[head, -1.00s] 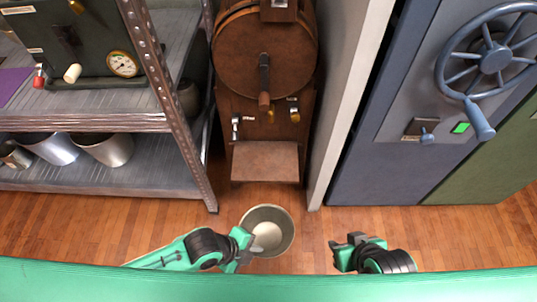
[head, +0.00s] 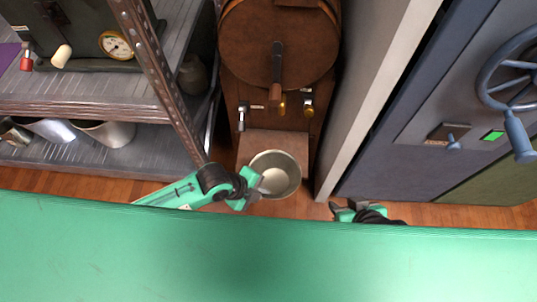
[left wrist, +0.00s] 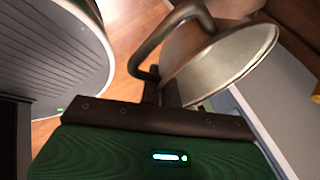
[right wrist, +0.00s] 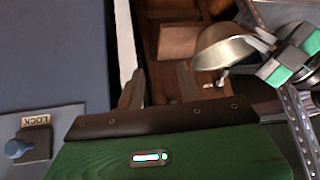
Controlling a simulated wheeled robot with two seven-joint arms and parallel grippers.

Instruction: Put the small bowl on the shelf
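The small metal bowl (head: 275,174) is in front of the wooden machine. It also shows in the left wrist view (left wrist: 222,65) and the right wrist view (right wrist: 222,54). My left gripper (head: 258,190) is shut at its rim side, by a dark curved bar that shows in the left wrist view. The bowl looks held above the floor. The metal shelf unit (head: 80,98) stands at the left, with an upper and a lower level. My right gripper (head: 345,207) is empty, its fingers apart in the right wrist view (right wrist: 160,88).
The lower shelf holds several metal vessels (head: 105,132) at its left; its right part looks clear. The brown machine (head: 270,95) and a blue safe door (head: 400,160) stand ahead and right.

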